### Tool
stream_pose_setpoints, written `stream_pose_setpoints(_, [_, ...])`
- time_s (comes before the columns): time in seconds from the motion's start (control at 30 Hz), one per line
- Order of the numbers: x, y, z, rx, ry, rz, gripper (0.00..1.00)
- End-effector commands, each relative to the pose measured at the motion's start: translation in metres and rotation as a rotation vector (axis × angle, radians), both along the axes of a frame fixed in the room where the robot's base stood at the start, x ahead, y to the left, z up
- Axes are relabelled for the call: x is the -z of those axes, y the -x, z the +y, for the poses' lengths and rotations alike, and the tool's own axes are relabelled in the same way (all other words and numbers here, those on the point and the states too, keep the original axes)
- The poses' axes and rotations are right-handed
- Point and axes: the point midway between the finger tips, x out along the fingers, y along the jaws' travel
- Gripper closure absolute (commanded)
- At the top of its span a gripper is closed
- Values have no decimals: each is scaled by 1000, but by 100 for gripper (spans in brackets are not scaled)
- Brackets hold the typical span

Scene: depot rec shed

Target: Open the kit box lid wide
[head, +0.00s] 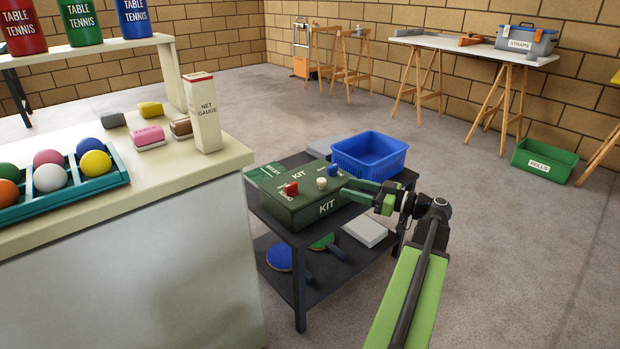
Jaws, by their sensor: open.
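The green kit box (300,214) stands on the top shelf of a small dark cart, with "KIT" on its front and lid. Its lid (307,190) looks closed.
The cart (298,240) has a blue basket (369,153) behind the box. Paddles (280,257) and a white block (365,231) lie on its lower shelf. A cream counter (140,260) with a ball tray (70,195) stands close on the left.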

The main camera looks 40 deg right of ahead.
Motion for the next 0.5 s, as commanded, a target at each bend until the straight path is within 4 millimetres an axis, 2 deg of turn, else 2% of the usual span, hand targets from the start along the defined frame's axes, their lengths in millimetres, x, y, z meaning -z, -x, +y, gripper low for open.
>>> stream_pose_setpoints(0.03, [0,-13,6,-5,0,0,52])
stream_pose_setpoints(0.3, [0,-79,27,-5,0,0,52])
stream_pose_setpoints(0.5, [0,-115,39,-4,0,0,52])
